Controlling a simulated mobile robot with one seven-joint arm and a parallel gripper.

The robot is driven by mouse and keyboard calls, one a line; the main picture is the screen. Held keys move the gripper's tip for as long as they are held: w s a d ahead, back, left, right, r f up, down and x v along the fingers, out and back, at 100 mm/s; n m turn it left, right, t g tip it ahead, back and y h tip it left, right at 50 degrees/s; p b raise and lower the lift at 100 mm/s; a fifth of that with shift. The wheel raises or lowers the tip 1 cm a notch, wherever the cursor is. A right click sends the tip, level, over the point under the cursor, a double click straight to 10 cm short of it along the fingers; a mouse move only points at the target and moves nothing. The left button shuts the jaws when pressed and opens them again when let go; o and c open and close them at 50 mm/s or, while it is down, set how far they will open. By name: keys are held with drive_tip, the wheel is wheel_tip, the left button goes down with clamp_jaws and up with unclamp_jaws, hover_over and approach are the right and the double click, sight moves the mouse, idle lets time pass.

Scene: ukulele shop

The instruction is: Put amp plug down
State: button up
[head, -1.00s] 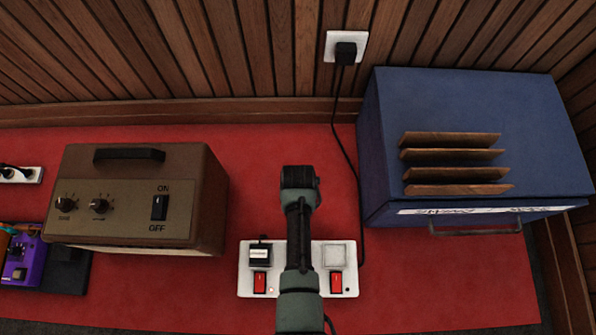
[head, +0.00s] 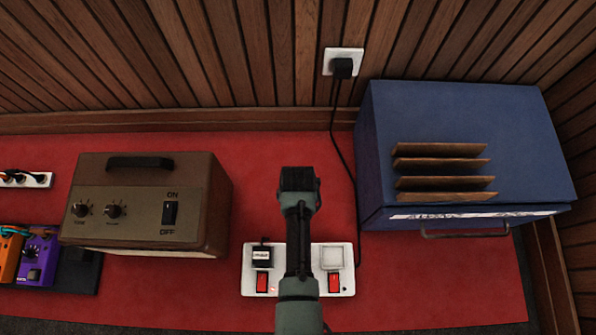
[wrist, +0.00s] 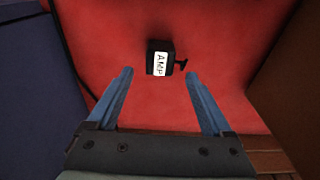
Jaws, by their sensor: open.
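The amp plug (wrist: 160,58) is a small black block with a white label reading AMP and a short dark piece on its right side. In the wrist view it lies on the red carpet (wrist: 215,40). My gripper (wrist: 159,73) is open. Its two blue fingers stand apart, on either side of the plug's line, with the plug just past the tips. No contact between fingers and plug shows. In the head view my arm hides the plug and the fingers.
A white power strip (head: 335,285) with red switches lies under my arm; a labelled black plug (head: 262,256) sits in its left socket. A brown amplifier (head: 140,205) stands left, a blue cabinet (head: 470,130) right. A black plug (head: 343,67) sits in the wall socket.

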wheel_tip(320, 180, up, 6)
drive_tip(key=p, duration=0.3)
drive_tip(key=shift+s+p, duration=0.35)
drive_tip(key=shift+s, duration=0.05)
drive_tip(key=shift+r, duration=0.1)
drive_tip(key=w+r+t, duration=0.5)
drive_tip(key=w+r, duration=0.5)
drive_tip(key=r, duration=0.3)
drive_tip(key=w+r+t, duration=0.4)
drive_tip(key=w+r, duration=0.6)
drive_tip(key=r, duration=0.4)
wheel_tip(320, 180, up, 23)
drive_tip(key=w+t, duration=0.2)
drive_tip(key=t, duration=0.4)
drive_tip(key=s+r+t, duration=0.3)
drive_tip(key=s+r, duration=0.3)
drive_tip(key=r, duration=0.4)
drive_tip(key=s+r+t, duration=0.4)
drive_tip(key=s+r, duration=0.3)
drive_tip(key=r, duration=0.3)
drive_tip(key=s+r+t, duration=0.4)
drive_tip(key=s+r, duration=0.2)
drive_tip(key=r, duration=0.5)
drive_tip(key=shift+s, duration=0.2)
